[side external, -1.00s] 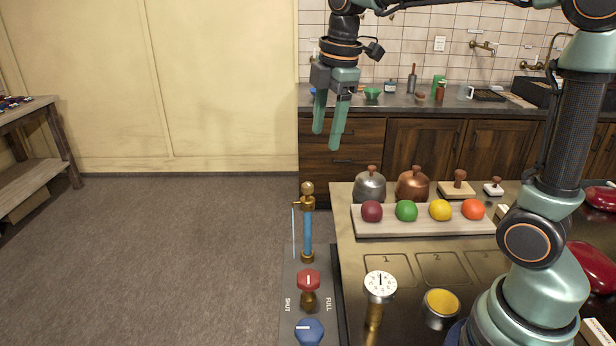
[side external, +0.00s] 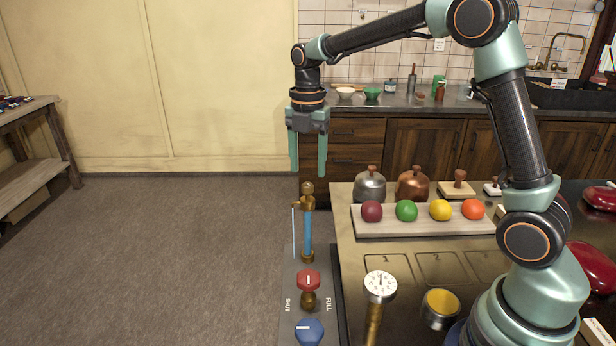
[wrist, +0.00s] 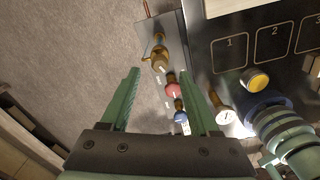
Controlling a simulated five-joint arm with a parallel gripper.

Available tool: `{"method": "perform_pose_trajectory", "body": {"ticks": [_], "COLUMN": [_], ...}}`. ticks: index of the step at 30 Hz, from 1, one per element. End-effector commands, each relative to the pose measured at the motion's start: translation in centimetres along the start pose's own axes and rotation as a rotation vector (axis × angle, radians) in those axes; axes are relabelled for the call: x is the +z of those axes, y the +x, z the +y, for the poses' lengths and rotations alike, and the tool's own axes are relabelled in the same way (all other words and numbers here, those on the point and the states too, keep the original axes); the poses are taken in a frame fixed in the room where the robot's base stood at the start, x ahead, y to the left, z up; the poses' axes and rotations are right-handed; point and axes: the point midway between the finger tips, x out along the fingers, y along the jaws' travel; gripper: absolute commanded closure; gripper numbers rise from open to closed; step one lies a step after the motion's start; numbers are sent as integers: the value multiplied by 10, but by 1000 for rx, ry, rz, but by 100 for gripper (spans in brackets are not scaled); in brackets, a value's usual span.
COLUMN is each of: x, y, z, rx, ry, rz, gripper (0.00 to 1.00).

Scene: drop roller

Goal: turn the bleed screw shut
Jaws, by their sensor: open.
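A sight tube (side external: 308,232) with blue liquid and brass ends stands upright at the panel's far end. A round brass knob (side external: 307,188) tops it, with a small brass side arm (side external: 297,204) pointing left. I cannot tell for sure which brass part is the bleed screw. In the wrist view the brass top (wrist: 160,62) shows ahead, beyond the fingers. My gripper (side external: 308,172) is open and empty, pointing down above the brass knob, apart from it. The wrist view shows the open fingers (wrist: 172,84) too.
The panel (side external: 288,322) carries a red knob (side external: 308,281), a blue knob (side external: 309,331) and SHUT and FULL marks. A white dial (side external: 380,285), yellow-topped cup (side external: 441,308) and board of coloured balls (side external: 385,228) lie to the right. Floor (side external: 170,260) on the left is clear.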

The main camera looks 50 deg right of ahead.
Motion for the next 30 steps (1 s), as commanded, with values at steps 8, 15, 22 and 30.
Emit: {"method": "perform_pose_trajectory", "body": {"ticks": [8, 15, 22, 30], "x": [0, 0, 0, 0], "y": [38, 45, 44, 44], "z": [0, 0, 0, 0], "rx": [-1, 1, 1, 1], "ry": [1, 1, 1, 2], "rz": [0, -1, 0, 0], "gripper": [38, 38, 61, 100]}}
